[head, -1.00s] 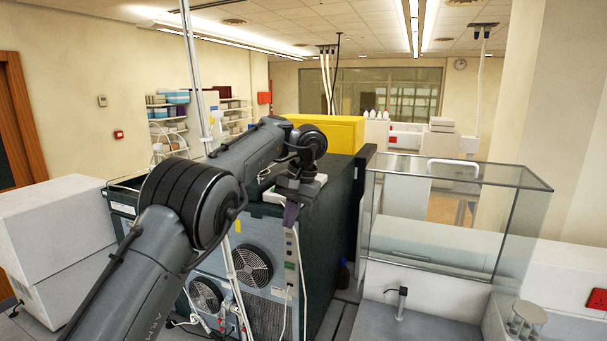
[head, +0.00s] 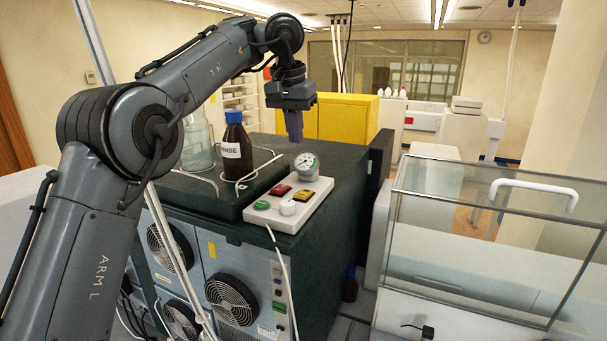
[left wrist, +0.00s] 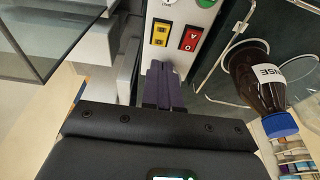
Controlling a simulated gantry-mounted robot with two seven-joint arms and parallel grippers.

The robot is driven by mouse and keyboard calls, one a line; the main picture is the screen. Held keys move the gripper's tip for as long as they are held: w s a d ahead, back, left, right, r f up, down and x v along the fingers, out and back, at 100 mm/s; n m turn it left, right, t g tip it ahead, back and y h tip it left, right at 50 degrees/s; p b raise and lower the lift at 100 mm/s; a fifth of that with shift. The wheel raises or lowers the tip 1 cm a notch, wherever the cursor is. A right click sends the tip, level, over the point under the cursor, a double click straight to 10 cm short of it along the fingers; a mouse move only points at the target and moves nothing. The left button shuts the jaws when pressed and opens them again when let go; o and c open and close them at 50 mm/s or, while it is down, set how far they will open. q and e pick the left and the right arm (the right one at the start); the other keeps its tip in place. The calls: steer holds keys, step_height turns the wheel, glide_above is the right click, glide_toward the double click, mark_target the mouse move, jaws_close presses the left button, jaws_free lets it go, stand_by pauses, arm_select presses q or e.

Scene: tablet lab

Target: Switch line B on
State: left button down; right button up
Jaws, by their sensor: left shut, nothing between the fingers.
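A white control panel (head: 263,215) lies on the dark cabinet top in the head view. It carries a red rocker switch (head: 280,189), a yellow rocker switch (head: 299,198), a green button (head: 262,205), a white knob (head: 287,208) and a round gauge (head: 306,165). In the left wrist view the yellow switch (left wrist: 160,33) and the red switch (left wrist: 190,39), marked A and O, show side by side; the yellow one's letter is unclear. My left gripper (head: 294,139) is shut and empty, pointing down above the panel's gauge end. Its purple fingers (left wrist: 162,70) appear below the yellow switch. My right gripper is out of view.
A brown bottle (head: 236,150) with a blue cap and a clear glass bottle (head: 198,145) stand in a tray left of the panel. A yellow box (head: 345,118) is behind. A glass-fronted enclosure (head: 480,240) stands right of the cabinet.

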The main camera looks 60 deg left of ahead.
arm_select(q)
steer(key=shift+w+a, duration=0.25)
steer(key=shift+a, duration=0.05)
steer(key=shift+f, duration=0.1)
glide_above(301, 195)
step_height(301, 195, down, 11)
steer(key=shift+s+f, duration=0.1)
steer(key=shift+s, duration=0.05)
steer(key=shift+s+f, duration=0.15)
steer(key=shift+f, duration=1)
steer(key=shift+f, duration=0.1)
